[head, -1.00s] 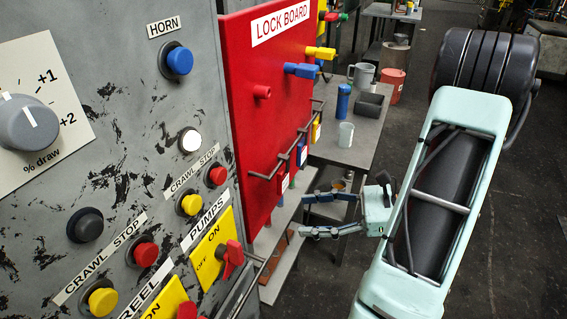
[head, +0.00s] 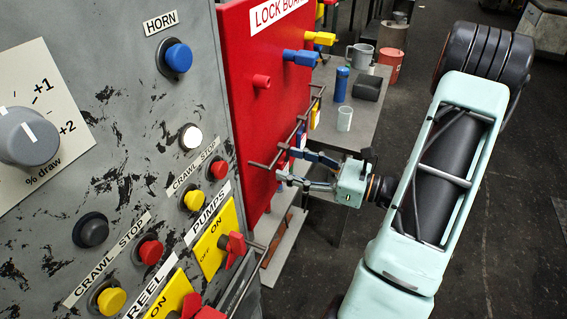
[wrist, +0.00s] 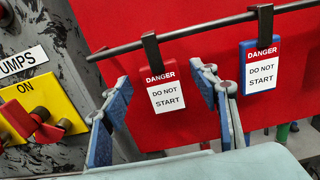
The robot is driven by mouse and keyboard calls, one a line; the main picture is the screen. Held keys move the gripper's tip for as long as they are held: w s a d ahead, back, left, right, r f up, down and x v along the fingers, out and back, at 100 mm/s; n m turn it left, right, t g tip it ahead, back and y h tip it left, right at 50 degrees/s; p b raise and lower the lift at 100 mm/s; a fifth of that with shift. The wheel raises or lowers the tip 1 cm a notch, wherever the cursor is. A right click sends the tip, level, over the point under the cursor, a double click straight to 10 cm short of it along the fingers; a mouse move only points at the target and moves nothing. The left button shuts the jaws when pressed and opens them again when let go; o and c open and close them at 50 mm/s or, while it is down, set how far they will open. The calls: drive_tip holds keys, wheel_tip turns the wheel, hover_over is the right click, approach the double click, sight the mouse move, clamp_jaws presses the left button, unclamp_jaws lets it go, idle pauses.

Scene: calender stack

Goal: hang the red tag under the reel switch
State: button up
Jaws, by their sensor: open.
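The red tag (wrist: 162,92) reads "DANGER DO NOT START" and hangs by a dark hook from the rail (wrist: 196,34) on the red lock board (head: 262,110). My gripper (head: 291,165) is open and empty at the board. In the wrist view its blue-padded fingers (wrist: 163,84) stand on either side of the red tag, with no clear contact. The head view mostly hides this tag behind the fingers. The reel switch (head: 190,304) has a red handle on a yellow plate, at the head view's bottom edge, partly cut off.
A blue tag (wrist: 261,80) hangs right of the red one, close to my right finger. The pumps switch (head: 234,246) lies between the reel switch and the board. A dark rod (head: 262,262) runs below the switches. A table (head: 352,125) with cups stands behind.

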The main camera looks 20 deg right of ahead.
drive_tip(key=shift+x, duration=1.3)
drive_tip(key=c, duration=1.2)
drive_tip(key=shift+c, duration=0.4)
drive_tip(key=shift+r, duration=0.75)
drive_tip(key=b+v, duration=0.2)
drive_tip(key=v, duration=1.6)
drive_tip(key=shift+b, duration=0.3)
drive_tip(key=shift+s+d, duration=0.1)
